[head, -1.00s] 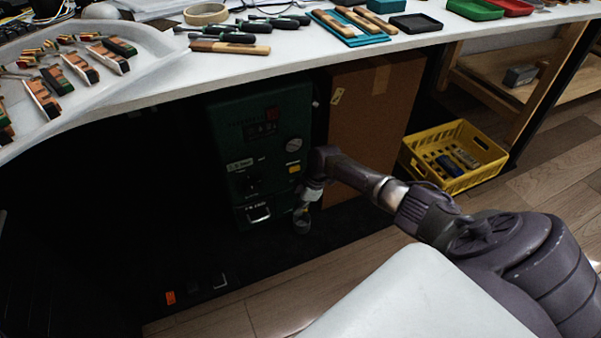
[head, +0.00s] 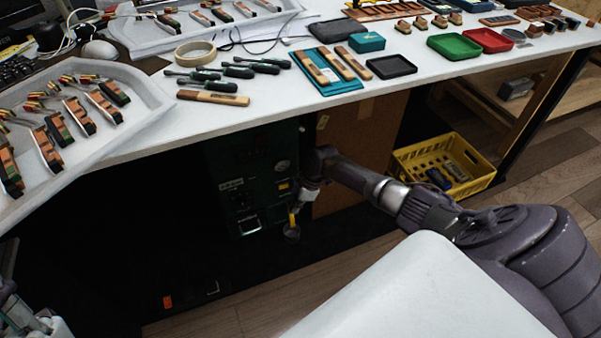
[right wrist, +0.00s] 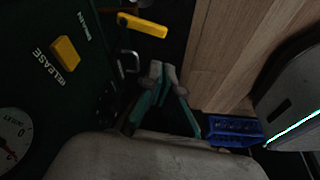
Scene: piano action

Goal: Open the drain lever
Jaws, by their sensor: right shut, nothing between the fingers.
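The drain lever is a yellow handle (right wrist: 142,25) beside the DRAIN lettering on a dark green machine (right wrist: 30,75) in the right wrist view. In the head view the yellow lever (head: 292,214) shows low at the machine's right edge, below my right wrist. My right gripper (right wrist: 163,70) is shut and empty, its tips apart from the lever and below it in the right wrist picture. In the head view its fingers are too dark to make out. My left gripper (head: 22,318) shows only partly at the lower left corner; its fingers are unclear.
The machine stands under a white bench (head: 140,140) with tools on top. A yellow RELEASE button (right wrist: 65,50) sits near the lever. A cardboard box (head: 365,140) stands right of the machine, close to my right arm. A yellow crate (head: 490,178) is farther right.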

